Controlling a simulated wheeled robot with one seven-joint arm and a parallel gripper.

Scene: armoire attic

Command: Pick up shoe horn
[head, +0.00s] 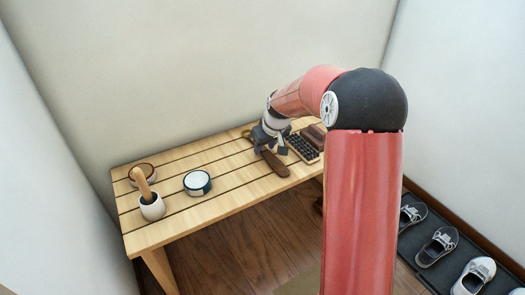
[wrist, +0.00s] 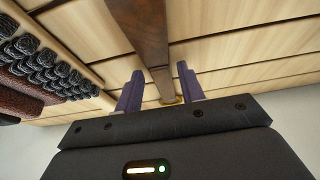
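The shoe horn (head: 275,164) is a long dark-brown wooden piece lying on the slatted wooden bench, its broad end towards the front. In the wrist view the shoe horn (wrist: 146,32) runs from the top edge down between my fingers, with a brass-coloured bit at its near end. My gripper (head: 270,148) is over the narrower part of it. In the wrist view my gripper (wrist: 160,76) is open, with one purple finger on each side of the shoe horn and visible gaps. Contact with the bench cannot be told.
The bench (head: 230,165) also holds a tin with a pale lid (head: 197,183), a pot with a wooden handle (head: 152,207) and a reddish tin (head: 135,172). Walls stand close behind and left. Shoes (head: 437,246) line a floor mat at right.

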